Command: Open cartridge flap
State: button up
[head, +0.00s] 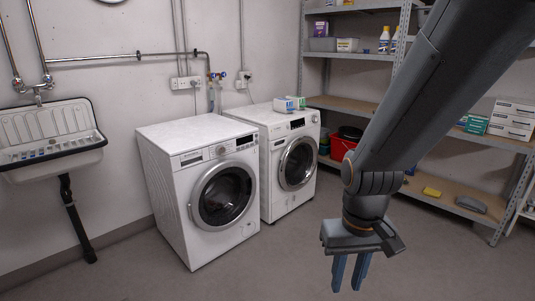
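Two white front-loading machines stand side by side against the wall. The left machine (185,205) has a round dark door (223,196) that looks shut. The right machine (266,190) has a round door (297,163) that also looks shut. Each has a control panel along its top front edge, with a panel at its left end. I cannot make out which part is the cartridge flap or whether it is open. My gripper (347,284) points down in front and to the right of both machines, well apart from them. Its two blue fingers are apart with nothing between them.
A sink (52,135) hangs at the left. Metal shelving (355,104) with boxes, bottles and a red bucket (344,142) stands at the back right. The floor (285,262) in front of the machines is clear.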

aim_at(299, 196)
jog(key=z, duration=0.35)
jog(key=i, duration=2.25)
jog(key=z, duration=0.5)
jog(key=i, duration=0.85)
jog(key=z, duration=0.05)
